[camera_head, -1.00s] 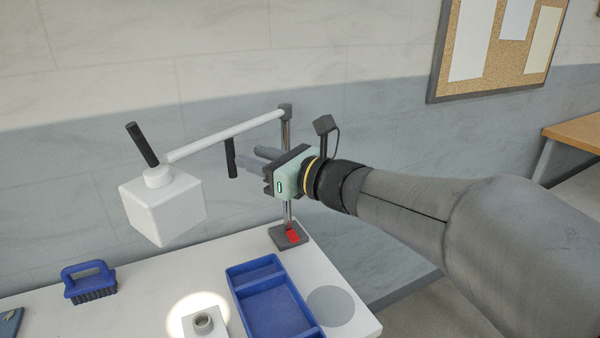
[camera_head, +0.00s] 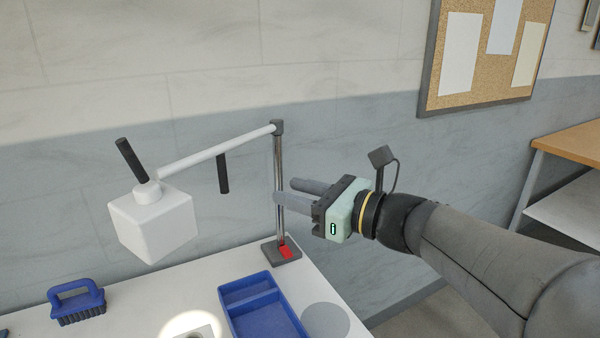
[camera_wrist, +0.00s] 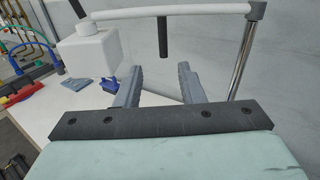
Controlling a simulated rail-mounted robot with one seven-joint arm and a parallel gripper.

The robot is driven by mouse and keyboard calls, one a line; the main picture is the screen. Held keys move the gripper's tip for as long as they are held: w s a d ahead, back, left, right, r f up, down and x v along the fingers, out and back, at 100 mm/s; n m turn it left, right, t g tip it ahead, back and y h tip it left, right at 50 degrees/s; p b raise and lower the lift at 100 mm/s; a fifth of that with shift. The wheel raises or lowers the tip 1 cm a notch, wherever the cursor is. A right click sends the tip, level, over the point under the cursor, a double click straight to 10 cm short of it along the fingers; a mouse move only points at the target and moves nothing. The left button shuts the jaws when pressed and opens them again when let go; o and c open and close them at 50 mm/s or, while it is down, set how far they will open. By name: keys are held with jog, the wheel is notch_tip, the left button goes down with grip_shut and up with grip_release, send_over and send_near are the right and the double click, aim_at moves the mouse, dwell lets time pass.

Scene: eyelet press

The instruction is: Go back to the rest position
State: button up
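My gripper (camera_head: 285,191) is raised above the right end of the white table, close to the chrome post (camera_head: 279,225) of the lamp stand in the head view. Its two grey fingers are apart with nothing between them; the wrist view also shows the open fingers (camera_wrist: 157,85). The stand carries a white arm (camera_head: 215,152) with a white box-shaped head (camera_head: 152,222) and two black handles, one upright on the head (camera_head: 131,160) and one hanging from the arm (camera_head: 223,174). In the head view the fingertips overlap the post; I cannot tell whether they touch.
A blue tray (camera_head: 232,322) and a blue brush (camera_head: 76,303) lie on the white table (camera_head: 140,300). A red piece (camera_head: 286,252) is on the post's base. A wooden-topped bench (camera_head: 575,140) stands at the right. Coloured hoses (camera_wrist: 30,45) show far left in the wrist view.

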jog(key=s+d+f+n+g+h+p, duration=0.1)
jog(key=s+f+n+g+h, duration=0.2)
jog(key=s+f+n, duration=0.3)
jog(key=s+f+n+g+h+p, duration=0.1)
jog(key=s+f+n+g+h, duration=0.2)
jog(key=f+n, duration=0.35)
jog(key=s+d+f+n+g+h+p, duration=0.1)
jog(key=s+d+f+n+h, duration=0.3)
jog(key=d+f+n, duration=0.1)
jog(key=s+d+f+n+g+h+p, duration=0.1)
jog(key=s+d+f+n+h, duration=0.3)
jog(key=d+n, duration=0.3)
jog(key=shift+s+d+f+g+h, duration=0.2)
jog(key=shift+d+f+g+h, duration=0.15)
jog(key=shift+d+f, duration=0.25)
